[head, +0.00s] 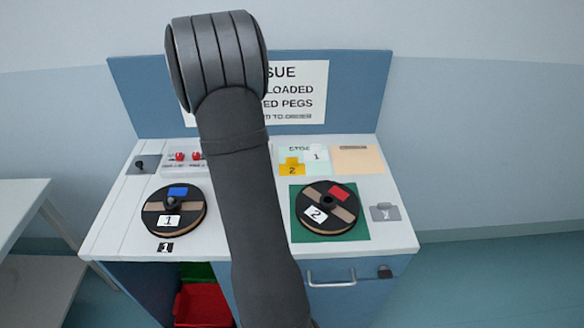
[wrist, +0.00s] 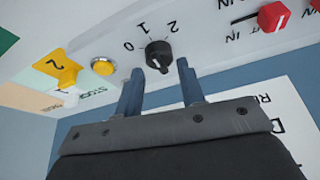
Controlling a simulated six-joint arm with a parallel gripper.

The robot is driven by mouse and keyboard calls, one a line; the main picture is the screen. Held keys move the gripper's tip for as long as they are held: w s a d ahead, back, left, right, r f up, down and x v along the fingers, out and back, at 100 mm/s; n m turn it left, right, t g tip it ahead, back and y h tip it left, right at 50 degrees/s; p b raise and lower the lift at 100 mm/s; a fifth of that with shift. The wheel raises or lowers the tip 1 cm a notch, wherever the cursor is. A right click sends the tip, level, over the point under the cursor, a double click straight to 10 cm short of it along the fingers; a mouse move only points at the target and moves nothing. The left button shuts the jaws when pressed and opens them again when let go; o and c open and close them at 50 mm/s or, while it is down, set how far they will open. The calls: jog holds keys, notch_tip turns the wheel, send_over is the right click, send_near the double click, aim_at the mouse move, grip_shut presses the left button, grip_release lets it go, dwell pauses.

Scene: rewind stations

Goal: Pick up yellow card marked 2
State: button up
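The yellow card marked 2 (head: 292,168) lies on a pale green patch at the back of the bench, right of my arm in the head view. It also shows at the left of the wrist view (wrist: 64,72). My gripper (wrist: 160,67) is open, its two fingers spread apart with nothing seen held. A black dial knob (wrist: 158,54) with marks 0, 1 and 2 shows between and just beyond the fingertips; I cannot tell whether they touch. The card is well to the left of the fingers in the wrist view. My arm hides the gripper in the head view.
A white card marked 1 (head: 318,153) stands beside the yellow card. A yellow round button (wrist: 102,66) lies between card and knob; red switches (wrist: 273,17) are at right. Two reels (head: 173,211) (head: 327,207) are on the bench. An upright panel (head: 350,90) backs it.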

jog(key=shift+w+d+r+n+h, duration=0.2)
jog(key=shift+d+r+n+h, duration=0.1)
jog(key=shift+d+r+n, duration=0.45)
jog(key=shift+w+d+r+n, duration=0.1)
jog(key=shift+d+n, duration=0.1)
jog(key=shift+n, duration=0.45)
jog(key=d+r+n+g+h, duration=0.2)
jog(key=d+r+n, duration=0.2)
jog(key=n, duration=0.4)
jog(key=n+g+h, duration=0.1)
jog(key=n+g, duration=0.2)
jog(key=n, duration=0.6)
send_near(290, 159)
jog(key=x, duration=0.4)
jog(key=shift+a, duration=0.15)
jog(key=shift+d+x, duration=0.1)
jog(key=shift+x, duration=1.3)
jog(key=shift+d+x, duration=0.15)
jog(key=shift+x, duration=1.2)
jog(key=shift+w+r, duration=0.1)
grip_shut()
